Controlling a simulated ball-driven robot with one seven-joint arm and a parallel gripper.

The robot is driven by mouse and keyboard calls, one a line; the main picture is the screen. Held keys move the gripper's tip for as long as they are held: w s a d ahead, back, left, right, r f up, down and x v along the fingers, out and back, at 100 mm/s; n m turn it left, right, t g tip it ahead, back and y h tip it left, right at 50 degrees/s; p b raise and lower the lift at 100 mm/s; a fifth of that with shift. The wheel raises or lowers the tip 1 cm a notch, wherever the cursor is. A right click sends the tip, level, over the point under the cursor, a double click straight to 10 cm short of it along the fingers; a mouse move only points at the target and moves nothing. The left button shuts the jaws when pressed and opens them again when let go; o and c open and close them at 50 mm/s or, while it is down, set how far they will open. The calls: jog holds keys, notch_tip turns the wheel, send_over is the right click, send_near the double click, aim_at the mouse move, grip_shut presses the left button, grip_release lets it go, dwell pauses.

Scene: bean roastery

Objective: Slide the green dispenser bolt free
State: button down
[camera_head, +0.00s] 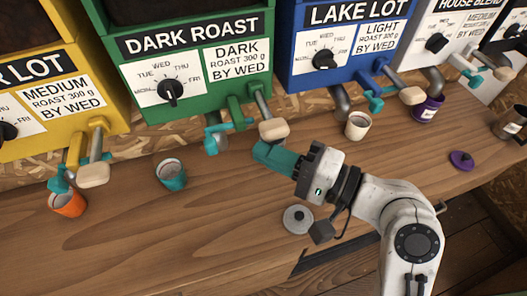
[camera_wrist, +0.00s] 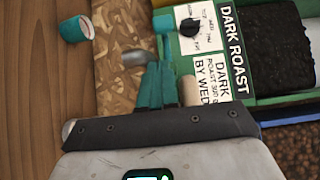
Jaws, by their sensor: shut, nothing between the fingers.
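The green dispenser (camera_head: 188,22), labelled DARK ROAST, stands at the back of the bench. Its bolt (camera_head: 214,138) has a teal handle and sits low on the dispenser's front, left of a wooden-knobbed lever (camera_head: 273,130). My gripper (camera_head: 258,150) has teal fingers and is shut and empty. In the head view it is just below the wooden knob and to the right of the bolt handle, with a gap between. In the wrist view the gripper (camera_wrist: 157,66) points toward the dispenser's front (camera_wrist: 200,60), and the wooden knob (camera_wrist: 188,90) is close beside the fingers.
Yellow (camera_head: 62,92) and blue (camera_head: 320,75) dispensers flank the green one. On the bench are a teal cup (camera_head: 171,179), an orange cup (camera_head: 69,206), a cream cup (camera_head: 357,127), a grey lid (camera_head: 297,221) and a purple lid (camera_head: 462,161). The front left bench (camera_head: 170,245) is clear.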

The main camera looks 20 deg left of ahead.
jog(key=s+d+b, duration=0.1)
jog(key=d, duration=0.7)
jog(key=shift+s+b, duration=0.25)
jog(key=shift+b, duration=0.1)
jog(key=shift+d, duration=0.1)
jog(key=s+d+f+h, duration=0.2)
jog(key=d+f+h, duration=0.15)
jog(key=f, duration=0.45)
jog(key=s+d+f+t+h, duration=0.1)
jog(key=d+f+h, duration=0.2)
jog(key=d+f, duration=0.3)
jog(key=s+d+f+h, duration=0.2)
jog(key=d+f+h, duration=0.15)
jog(key=f, duration=0.55)
jog(key=s+d+f+g+h, duration=0.1)
jog(key=s+d+f+h, duration=0.2)
jog(key=s+d, duration=0.3)
jog(key=s+d+f+n+g+h, duration=0.1)
jog(key=s+d+f+g+h, duration=0.1)
jog(key=s+d+f+h, duration=0.2)
jog(key=s+d, duration=0.3)
jog(key=shift+d+f+n+h, duration=0.15)
jog(key=shift+f+n+h, duration=0.15)
jog(key=shift+h, duration=0.1)
